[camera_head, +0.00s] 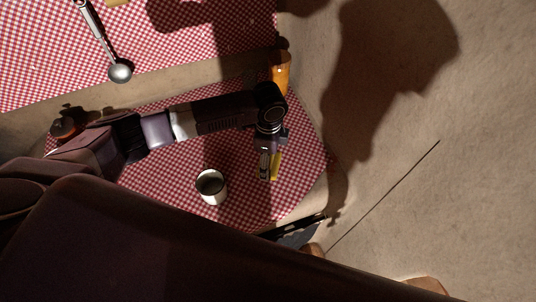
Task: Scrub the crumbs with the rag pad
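My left gripper (268,170) points down over the red-and-white checked cloth (235,165) on the lower surface, near its right end. A narrow yellow piece (276,166), possibly the rag pad, shows right against its fingers. Only one grey finger shows clearly, so I cannot tell whether the fingers are closed on the yellow piece or just beside it. I cannot make out crumbs on the lower cloth; part of it is hidden under my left arm and in shadow. My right gripper cannot be made out.
A white cup (211,187) with a dark inside stands left of the gripper. An orange cylindrical vessel (280,72) stands at the cloth's far right edge. A dark reddish pot (64,128) is at left. A metal ladle (119,72) lies on the upper checked cloth. Bare floor lies right.

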